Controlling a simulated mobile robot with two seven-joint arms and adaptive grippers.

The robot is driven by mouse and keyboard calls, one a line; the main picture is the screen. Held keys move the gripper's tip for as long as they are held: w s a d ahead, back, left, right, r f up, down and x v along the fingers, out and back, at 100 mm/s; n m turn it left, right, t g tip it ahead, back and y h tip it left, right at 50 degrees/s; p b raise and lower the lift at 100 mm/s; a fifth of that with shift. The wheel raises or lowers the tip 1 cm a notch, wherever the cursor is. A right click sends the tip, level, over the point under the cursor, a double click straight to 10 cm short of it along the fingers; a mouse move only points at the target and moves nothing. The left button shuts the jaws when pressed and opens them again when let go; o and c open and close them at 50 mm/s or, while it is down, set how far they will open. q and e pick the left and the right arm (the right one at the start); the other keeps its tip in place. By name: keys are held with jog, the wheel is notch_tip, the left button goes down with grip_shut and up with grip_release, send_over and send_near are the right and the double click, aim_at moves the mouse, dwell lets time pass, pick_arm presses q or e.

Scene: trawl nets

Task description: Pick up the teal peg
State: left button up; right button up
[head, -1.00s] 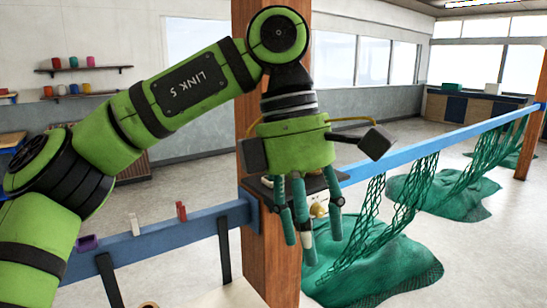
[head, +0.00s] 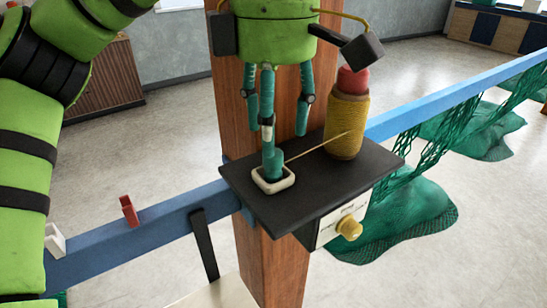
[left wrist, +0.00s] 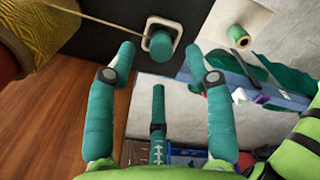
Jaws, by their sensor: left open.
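The teal peg (head: 273,166) stands upright in a small white square holder (head: 288,184) on a black shelf (head: 312,195). In the left wrist view the peg (left wrist: 161,44) shows end-on inside the white holder, near the top. My left gripper (head: 275,128) has three teal fingers pointing down. It is open and empty, just above the peg. In the left wrist view its fingertips (left wrist: 160,66) are spread, with the peg's end beyond the gap between two of them. Whether a finger touches the peg cannot be told. My right gripper is in neither view.
A yellow twine spool (head: 347,120) with a red top stands right of the peg; its thread runs to the peg. A wooden post (head: 237,155) rises behind the shelf. A blue rail (head: 165,225) carries red and white clips. Green nets (head: 410,215) hang at right.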

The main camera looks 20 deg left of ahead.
aim_at(273, 166)
pick_arm(q)
jog(key=f, duration=0.3)
jog(key=shift+s+f, duration=0.2)
jog(key=shift+f, duration=0.1)
jog(key=shift+w+a+f, duration=0.1)
jog(key=shift+w+f, duration=0.15)
jog(key=shift+f, duration=0.5)
jog(key=shift+s, duration=0.2)
jog(key=c, duration=0.7)
jog(key=shift+c, duration=1.3)
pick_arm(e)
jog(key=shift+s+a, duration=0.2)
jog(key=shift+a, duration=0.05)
